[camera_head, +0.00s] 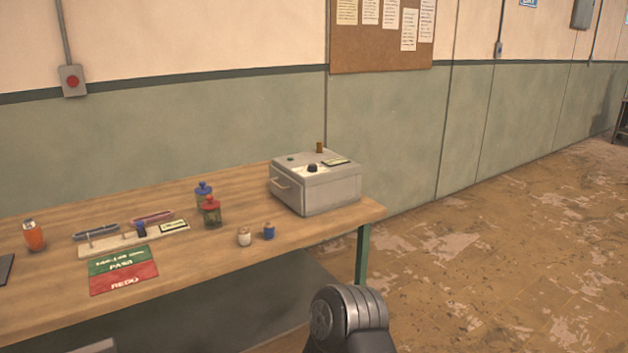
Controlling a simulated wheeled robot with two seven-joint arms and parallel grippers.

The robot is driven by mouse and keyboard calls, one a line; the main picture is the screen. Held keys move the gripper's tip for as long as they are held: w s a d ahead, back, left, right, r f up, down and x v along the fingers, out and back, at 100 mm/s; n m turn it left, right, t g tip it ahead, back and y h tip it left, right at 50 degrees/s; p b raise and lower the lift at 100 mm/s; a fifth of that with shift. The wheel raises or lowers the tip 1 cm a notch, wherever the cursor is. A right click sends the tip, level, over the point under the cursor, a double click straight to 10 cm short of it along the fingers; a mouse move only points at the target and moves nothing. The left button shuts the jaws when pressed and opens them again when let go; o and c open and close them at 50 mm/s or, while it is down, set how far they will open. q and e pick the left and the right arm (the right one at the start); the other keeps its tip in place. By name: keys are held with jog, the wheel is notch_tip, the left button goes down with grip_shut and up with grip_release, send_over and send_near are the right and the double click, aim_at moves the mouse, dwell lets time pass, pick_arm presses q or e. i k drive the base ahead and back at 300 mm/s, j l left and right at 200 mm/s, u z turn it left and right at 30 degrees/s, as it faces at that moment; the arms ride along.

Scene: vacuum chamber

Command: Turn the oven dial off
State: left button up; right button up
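A grey metal box (338,195), the only oven-like unit in view, stands at the right end of the wooden table. A black round dial (312,168) sits on its top, near the front edge. The dial is too small for me to read its setting. The box has a handle (281,184) on its left side, a small green spot and a label on top, and a brown upright piece at the back. Neither gripper shows; only a dark rounded joint of my own arm is at the bottom, right of centre, apart from the box.
The floor right of the table is clear.

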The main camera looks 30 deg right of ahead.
aim_at(312, 167)
jog(key=z, duration=0.35)
jog(key=i+z, duration=0.15)
jog(key=z, duration=0.55)
jog(key=i+j+z, duration=0.3)
jog(key=i, duration=0.3)
jog(key=i+j+z, duration=0.35)
jog(key=i, duration=0.2)
